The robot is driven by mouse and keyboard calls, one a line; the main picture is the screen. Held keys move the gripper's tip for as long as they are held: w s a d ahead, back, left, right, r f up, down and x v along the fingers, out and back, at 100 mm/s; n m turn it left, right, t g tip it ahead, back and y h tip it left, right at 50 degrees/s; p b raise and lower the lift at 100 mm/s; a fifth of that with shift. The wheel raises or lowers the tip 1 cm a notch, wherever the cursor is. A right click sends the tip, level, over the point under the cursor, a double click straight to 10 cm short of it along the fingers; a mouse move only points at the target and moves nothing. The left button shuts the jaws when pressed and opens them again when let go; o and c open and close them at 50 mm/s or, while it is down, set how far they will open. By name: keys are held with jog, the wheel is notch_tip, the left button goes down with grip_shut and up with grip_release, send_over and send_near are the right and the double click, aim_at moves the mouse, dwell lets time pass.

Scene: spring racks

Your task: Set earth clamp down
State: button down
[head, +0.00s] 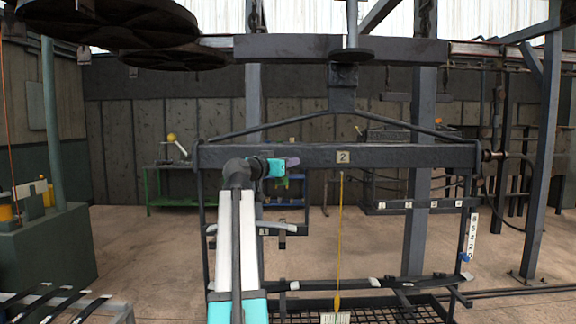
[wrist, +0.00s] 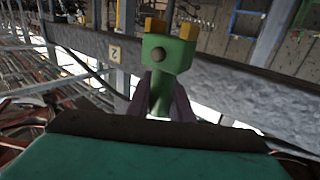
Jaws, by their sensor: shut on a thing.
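My gripper (head: 291,162) is at the middle left of the head view, in front of the dark crossbeam (head: 400,156) that carries the "2" plate. In the wrist view, the earth clamp (wrist: 168,54) is a green block with two yellow-orange prongs on top and a round grey spot on its face. My gripper's purple-grey fingers (wrist: 161,98) are shut on its narrower green lower part. The crossbeam (wrist: 235,97) runs slantwise behind the clamp; I cannot tell whether they touch. In the head view the clamp is not clearly distinguishable.
The rack's side posts and lower bars (head: 375,283) surround a mesh tray (head: 390,312). A thin yellow rod (head: 340,235) hangs at the middle. A smaller rail with number plates (head: 425,206) is on the right. Concrete floor (head: 125,235) is clear on the left.

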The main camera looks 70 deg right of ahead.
dwell(0.3)
